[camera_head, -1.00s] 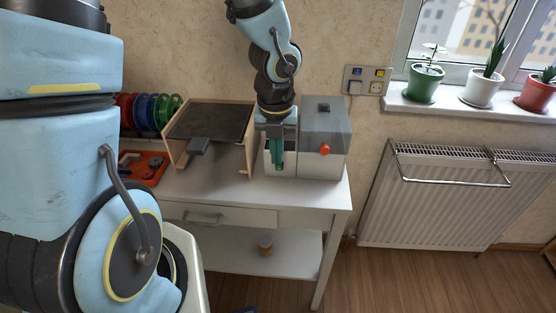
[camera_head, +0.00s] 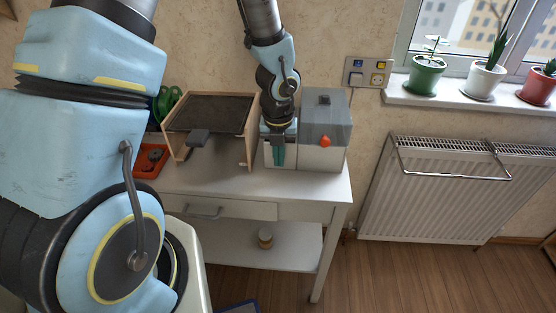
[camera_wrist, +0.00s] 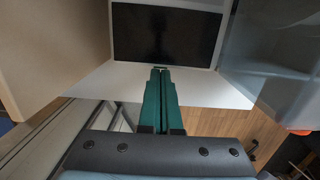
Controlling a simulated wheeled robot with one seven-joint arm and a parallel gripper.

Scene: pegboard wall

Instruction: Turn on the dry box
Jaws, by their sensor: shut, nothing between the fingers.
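The dry box looks to be the unit at the right end of the white table, with a clear grey cover (camera_head: 325,115) and an orange-red knob (camera_head: 325,141) on its front. Its left part is white and mostly hidden behind my wrist. My gripper (camera_head: 279,162) is shut and empty in front of that left part, left of the knob. In the wrist view the green fingers (camera_wrist: 160,73) are together, pointing toward a white-framed dark panel (camera_wrist: 165,32). Contact cannot be told. The grey cover also shows at the right of the wrist view (camera_wrist: 270,55), with the knob (camera_wrist: 301,132) low at its edge.
A wooden box with a dark top (camera_head: 210,112) stands close left of my gripper. An orange tray (camera_head: 150,160) lies further left. A wall socket panel (camera_head: 367,72), potted plants on the sill (camera_head: 455,101) and a radiator (camera_head: 450,190) are to the right.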

